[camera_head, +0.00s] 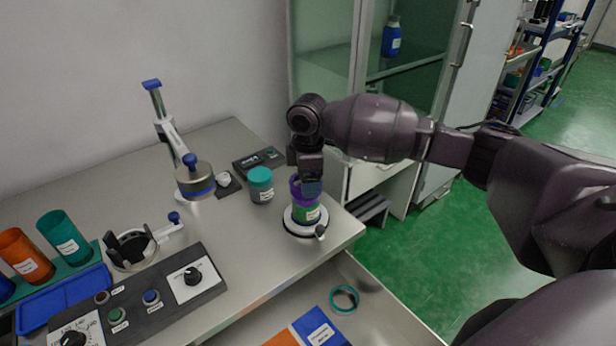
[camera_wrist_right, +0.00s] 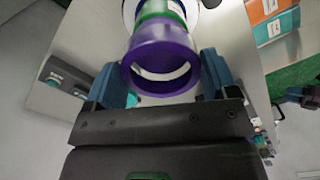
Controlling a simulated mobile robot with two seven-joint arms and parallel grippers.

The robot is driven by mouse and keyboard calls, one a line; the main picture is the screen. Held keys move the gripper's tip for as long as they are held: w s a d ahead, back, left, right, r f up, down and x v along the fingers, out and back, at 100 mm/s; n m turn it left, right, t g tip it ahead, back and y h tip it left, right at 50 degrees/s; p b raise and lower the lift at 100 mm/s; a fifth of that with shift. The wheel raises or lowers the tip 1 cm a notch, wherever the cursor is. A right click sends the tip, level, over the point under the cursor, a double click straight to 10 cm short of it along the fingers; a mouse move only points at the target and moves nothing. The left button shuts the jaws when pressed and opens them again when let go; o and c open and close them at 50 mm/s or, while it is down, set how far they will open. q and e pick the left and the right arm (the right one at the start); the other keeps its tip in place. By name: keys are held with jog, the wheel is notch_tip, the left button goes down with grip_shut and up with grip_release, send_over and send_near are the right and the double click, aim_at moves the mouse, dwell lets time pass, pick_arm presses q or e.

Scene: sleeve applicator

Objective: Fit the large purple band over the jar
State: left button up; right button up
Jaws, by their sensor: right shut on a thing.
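The jar (camera_head: 306,214) stands upright on a round white base near the table's right corner; a green section with a label shows on it. The large purple band (camera_wrist_right: 160,62) is at the jar's top, and it also shows in the head view (camera_head: 295,188). In the right wrist view its open end faces the camera, with a white rim inside it and the green section (camera_wrist_right: 168,12) beyond. My right gripper (camera_head: 309,186) points down from above, shut on the purple band, one blue finger on each side. How far the band surrounds the jar I cannot tell. My left gripper is not in view.
A teal-lidded jar (camera_head: 261,185) stands just left of the base. A press-like stand (camera_head: 195,180), a control panel (camera_head: 150,300) and coloured cups (camera_head: 64,238) are further left. A teal ring (camera_head: 344,299) lies on a lower surface in front. A glass cabinet (camera_head: 400,85) stands behind.

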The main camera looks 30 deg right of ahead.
jog(key=shift+f, duration=0.15)
jog(key=shift+f, duration=1.25)
jog(key=o, duration=0.8)
